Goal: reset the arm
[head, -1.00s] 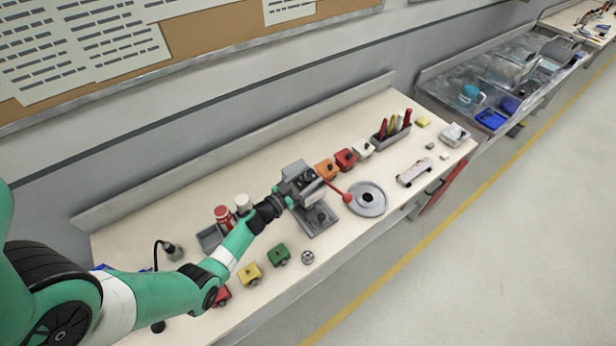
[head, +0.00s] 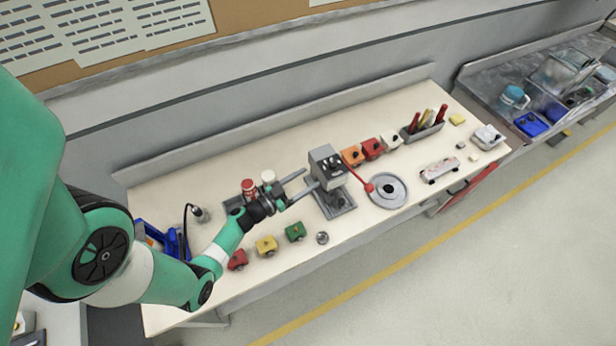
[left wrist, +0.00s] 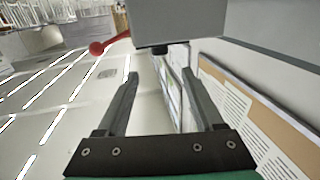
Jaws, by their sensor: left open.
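My left gripper (head: 308,182) is open and empty above the workbench (head: 290,255). Its two fingers point right, toward a grey press (head: 325,164) with a red-knobbed lever (head: 368,187). The fingertips show close to the press head, and I cannot tell whether they touch it. In the left wrist view both fingers (left wrist: 162,90) stand apart with nothing between them. The grey press head (left wrist: 180,20) fills the top there, with the red knob (left wrist: 97,48) to its left. My right gripper is not in view.
Red (head: 237,260), yellow (head: 266,245) and green (head: 294,232) toy cars line the bench front. Orange (head: 352,156), red (head: 372,148) and white (head: 391,140) ones stand behind the round grey plate (head: 388,190). A pen holder (head: 424,131) is at the back right.

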